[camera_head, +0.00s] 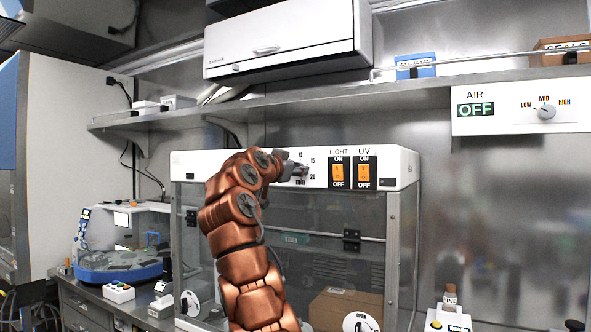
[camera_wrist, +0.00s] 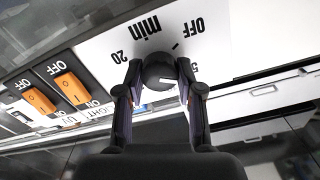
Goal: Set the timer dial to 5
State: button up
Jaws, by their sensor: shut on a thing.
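The timer dial (camera_wrist: 158,70) is a round black knob with a white pointer line, on a white panel in the wrist view. My gripper (camera_wrist: 157,82) is shut on it, one finger on each side. The pointer line points right and slightly down in that view. A "5" shows partly beside the right finger, roughly on the pointer's side; its exact tick is hidden. "OFF", "min" and "20" read upside down above and left of the knob. In the head view my gripper (camera_head: 297,171) covers most of the dial, with 10, 15 and 20 visible around it.
Orange LIGHT (camera_head: 338,173) and UV (camera_head: 364,173) switches sit just right of the dial on the white hood front (camera_head: 400,165). A shelf (camera_head: 300,107) and white cabinet (camera_head: 285,42) are above. An AIR dial (camera_head: 545,112) is at far right.

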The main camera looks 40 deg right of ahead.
jog(key=o, duration=1.2)
jog(key=shift+c, duration=0.2)
jog(key=v, duration=1.2)
jog(key=shift+w+a, duration=0.1)
jog(key=shift+w, duration=0.05)
